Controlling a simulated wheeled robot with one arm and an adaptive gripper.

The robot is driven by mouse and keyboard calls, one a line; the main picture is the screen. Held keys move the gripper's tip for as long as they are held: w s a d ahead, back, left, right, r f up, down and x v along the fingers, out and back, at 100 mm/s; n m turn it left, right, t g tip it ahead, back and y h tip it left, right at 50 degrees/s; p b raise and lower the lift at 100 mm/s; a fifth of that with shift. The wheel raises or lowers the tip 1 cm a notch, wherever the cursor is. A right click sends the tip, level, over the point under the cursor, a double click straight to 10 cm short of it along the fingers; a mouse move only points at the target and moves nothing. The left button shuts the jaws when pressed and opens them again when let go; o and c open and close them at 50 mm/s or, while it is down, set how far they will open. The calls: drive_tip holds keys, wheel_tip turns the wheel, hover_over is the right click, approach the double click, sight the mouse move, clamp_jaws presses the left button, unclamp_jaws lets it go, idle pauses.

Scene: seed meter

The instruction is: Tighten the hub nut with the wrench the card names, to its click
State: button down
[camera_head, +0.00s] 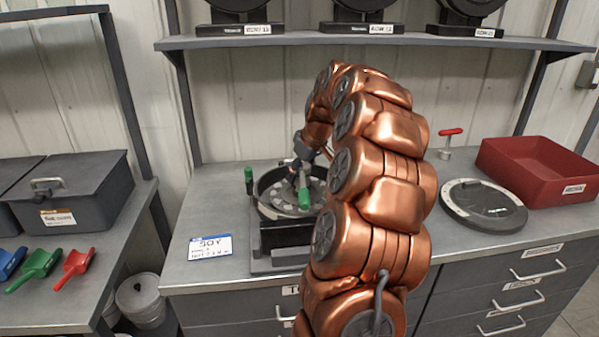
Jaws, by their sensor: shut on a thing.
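The seed meter (262,232) stands on the bench with its round housing open and a grey disc (277,208) inside. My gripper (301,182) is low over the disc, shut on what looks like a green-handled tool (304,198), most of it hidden. The hub nut is hidden behind my gripper, so I cannot tell whether the tool is on it. A green upright handle (248,181) is at the meter's left rim. A red T-handled wrench (450,141) stands at the back right of the bench. The card (211,246) reads "SOY"; its smaller lines are too blurred to read surely.
A dark round lid (484,204) and a red bin (540,168) are at right. A shelf (300,41) with dark round units runs above. At left are a grey box (75,190) and blue, green and red scoops (40,268). My arm hides the bench's middle.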

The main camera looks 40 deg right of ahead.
drive_tip(key=shift+f+b, duration=0.6)
drive_tip(key=shift+b, duration=0.15)
idle(0.8)
unclamp_jaws()
idle(0.8)
drive_tip(key=shift+r, duration=0.1)
drive_tip(key=shift+r+p, duration=0.6)
drive_tip(key=shift+r, duration=2.25)
drive_tip(key=shift+c, duration=0.3)
